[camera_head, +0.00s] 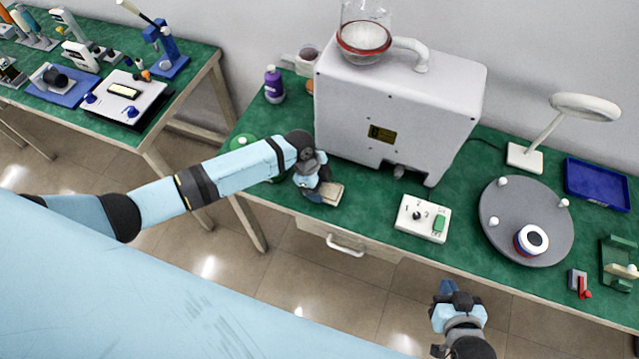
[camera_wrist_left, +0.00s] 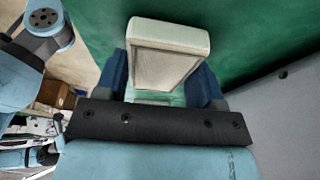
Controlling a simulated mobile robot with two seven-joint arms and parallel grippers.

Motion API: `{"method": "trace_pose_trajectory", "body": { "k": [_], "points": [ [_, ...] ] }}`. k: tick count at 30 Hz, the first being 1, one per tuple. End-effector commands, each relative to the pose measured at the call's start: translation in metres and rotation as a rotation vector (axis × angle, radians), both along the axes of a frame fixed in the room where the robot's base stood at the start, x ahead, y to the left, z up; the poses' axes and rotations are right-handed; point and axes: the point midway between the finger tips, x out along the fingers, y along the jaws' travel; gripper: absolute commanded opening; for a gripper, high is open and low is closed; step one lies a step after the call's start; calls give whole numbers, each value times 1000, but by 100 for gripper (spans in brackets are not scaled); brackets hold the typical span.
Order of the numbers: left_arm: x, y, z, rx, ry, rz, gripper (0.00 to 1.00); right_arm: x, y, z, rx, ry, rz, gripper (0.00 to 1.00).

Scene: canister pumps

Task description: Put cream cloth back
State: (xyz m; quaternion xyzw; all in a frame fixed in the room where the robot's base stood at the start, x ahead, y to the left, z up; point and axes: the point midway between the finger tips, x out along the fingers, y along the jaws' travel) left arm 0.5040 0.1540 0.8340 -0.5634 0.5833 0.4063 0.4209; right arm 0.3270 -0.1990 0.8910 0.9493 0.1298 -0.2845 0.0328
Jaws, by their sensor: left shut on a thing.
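The cream cloth (camera_head: 332,193) is a small folded block near the front edge of the green bench, left of the middle in the head view. My left gripper (camera_head: 320,191) is shut on it. In the left wrist view the cloth (camera_wrist_left: 168,50) stands out between the two blue fingers, with the green bench top behind it. I cannot tell whether its underside touches the bench. My right gripper (camera_head: 447,288) is over the floor in front of the bench, away from the cloth; its finger opening is not clear.
A large white machine (camera_head: 395,115) stands just behind the cloth. A white control box (camera_head: 422,219) sits to the right, then a grey turntable (camera_head: 510,200) with a round part on it. A purple bottle (camera_head: 273,84) stands behind my left arm. Bench top between cloth and control box is clear.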

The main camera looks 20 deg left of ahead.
Motion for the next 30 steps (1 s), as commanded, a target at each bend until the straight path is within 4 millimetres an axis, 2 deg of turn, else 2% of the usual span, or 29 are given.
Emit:
{"method": "trace_pose_trajectory", "body": {
  "k": [2, 3, 6, 14, 18, 22, 30],
  "points": [
    [0, 0, -3, 0, 0, 0, 25, 0, 0, -2, 0, 0, 0, 0],
    [0, 0, -3, 0, 0, 0, 67, 0, 0, -2, 1, 1, -1, 0],
    [0, 0, -2, 0, 0, 0, 88, 0, 0, -1, 1, 1, -1, 0],
    [0, 0, -1, 0, 0, 0, 88, 0, 0, -1, 1, 1, 0, 0],
    [1, 3, 7, 0, -2, 1, 88, 0, 1, -1, 1, 0, 0, 0],
    [1, 11, 28, 1, -4, -1, 88, 0, 1, -4, 2, 0, 1, 0],
    [2, 28, 83, 0, -4, -1, 88, -1, 3, -11, 5, 3, 3, 0]
  ]
}}
